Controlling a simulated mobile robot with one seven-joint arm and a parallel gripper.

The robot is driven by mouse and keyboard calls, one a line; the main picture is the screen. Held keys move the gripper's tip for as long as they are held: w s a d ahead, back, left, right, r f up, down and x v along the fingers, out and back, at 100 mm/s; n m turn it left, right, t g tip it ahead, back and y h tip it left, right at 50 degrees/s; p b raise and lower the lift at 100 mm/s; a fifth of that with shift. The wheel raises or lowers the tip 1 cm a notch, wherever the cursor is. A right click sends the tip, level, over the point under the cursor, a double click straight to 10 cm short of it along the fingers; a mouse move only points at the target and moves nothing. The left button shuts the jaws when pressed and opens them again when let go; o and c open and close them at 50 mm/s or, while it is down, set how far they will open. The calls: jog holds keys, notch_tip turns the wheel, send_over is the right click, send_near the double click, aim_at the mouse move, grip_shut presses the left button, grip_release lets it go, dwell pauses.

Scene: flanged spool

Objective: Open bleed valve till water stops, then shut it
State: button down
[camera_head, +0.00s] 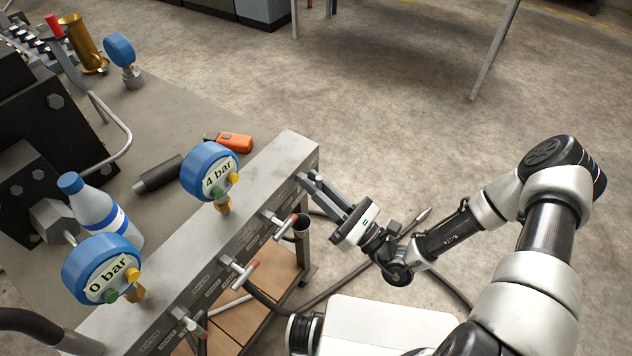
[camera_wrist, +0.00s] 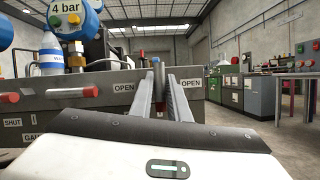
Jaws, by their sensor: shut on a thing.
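The grey valve block (camera_head: 262,172) carries a row of valves with red-tipped levers along its front face. My gripper (camera_head: 309,184) is at the valve nearest the block's far end, its fingers closed on that valve's handle. In the wrist view the fingers (camera_wrist: 160,85) converge on the handle (camera_wrist: 159,104), a narrow reddish piece between two OPEN labels. The fingers hide most of it, so its angle is hard to tell. Two blue gauges stand on the block: one reads 4 bar (camera_head: 211,172), the other 0 bar (camera_head: 103,270). I cannot make out any running water.
Other levers (camera_head: 241,272) stick out along the block. A dark cup (camera_head: 302,226) is below the gripper. A bottle (camera_head: 95,212), an orange tool (camera_head: 235,142) and a loose gauge (camera_head: 121,50) are on the bench. A hose lies on the floor; open floor lies right.

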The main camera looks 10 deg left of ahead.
jog(key=shift+s+f, duration=0.1)
dwell(0.3)
jog(key=c, duration=1.8)
grip_release()
jog(key=v, duration=1.7)
jog(key=shift+d, duration=0.2)
jog(key=shift+s, duration=0.15)
